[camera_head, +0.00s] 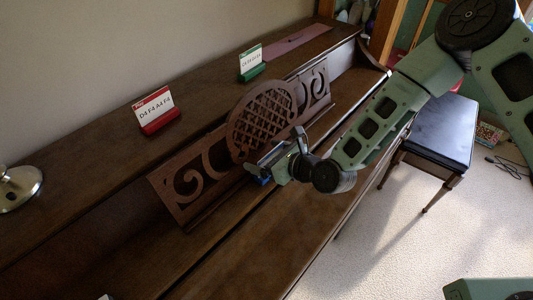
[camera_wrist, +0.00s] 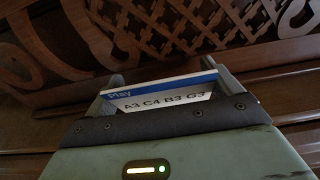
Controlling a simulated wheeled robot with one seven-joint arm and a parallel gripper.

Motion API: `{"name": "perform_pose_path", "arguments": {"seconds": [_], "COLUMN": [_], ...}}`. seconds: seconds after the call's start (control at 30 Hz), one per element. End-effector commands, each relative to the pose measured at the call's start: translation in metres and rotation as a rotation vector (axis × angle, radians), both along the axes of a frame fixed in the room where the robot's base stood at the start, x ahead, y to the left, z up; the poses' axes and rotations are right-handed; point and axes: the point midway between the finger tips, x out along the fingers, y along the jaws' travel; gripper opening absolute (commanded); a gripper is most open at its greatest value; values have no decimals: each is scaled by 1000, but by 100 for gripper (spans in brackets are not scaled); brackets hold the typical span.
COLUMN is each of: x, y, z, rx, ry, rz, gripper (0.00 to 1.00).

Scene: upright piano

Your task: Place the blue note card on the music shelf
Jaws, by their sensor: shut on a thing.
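The blue note card (camera_wrist: 160,92) is held between my gripper's fingers; in the wrist view its blue band reads "Play" above "A3 C4 B3 G3". In the head view only a bit of its blue (camera_head: 264,180) shows under my gripper (camera_head: 270,163). My gripper (camera_wrist: 165,95) is shut on the card. The music shelf is the dark carved wooden rack (camera_head: 192,185) on the piano, with a round lattice centre. My gripper is in front of the lattice, close to the rack's lower ledge (camera_wrist: 285,52). I cannot tell whether the card touches the ledge.
A red note card (camera_head: 154,108) and a green note card (camera_head: 251,63) stand on the piano top (camera_head: 75,180) behind the rack. A metal lamp base (camera_head: 18,186) is at the left. A black-topped bench (camera_head: 440,125) stands at the right on pale carpet.

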Motion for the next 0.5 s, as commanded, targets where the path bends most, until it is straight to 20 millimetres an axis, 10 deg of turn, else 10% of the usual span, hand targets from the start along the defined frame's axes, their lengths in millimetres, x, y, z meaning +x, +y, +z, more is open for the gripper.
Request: {"name": "perform_pose_path", "arguments": {"seconds": [0.3, 0.33, 0.5], "x": [1, 1, 0], "y": [0, 0, 0], "z": [-3, -2, -2], "rx": [2, 2, 1], "ry": [-1, -1, -2], "rz": [-1, -1, -1], "gripper": [68, 96, 100]}}
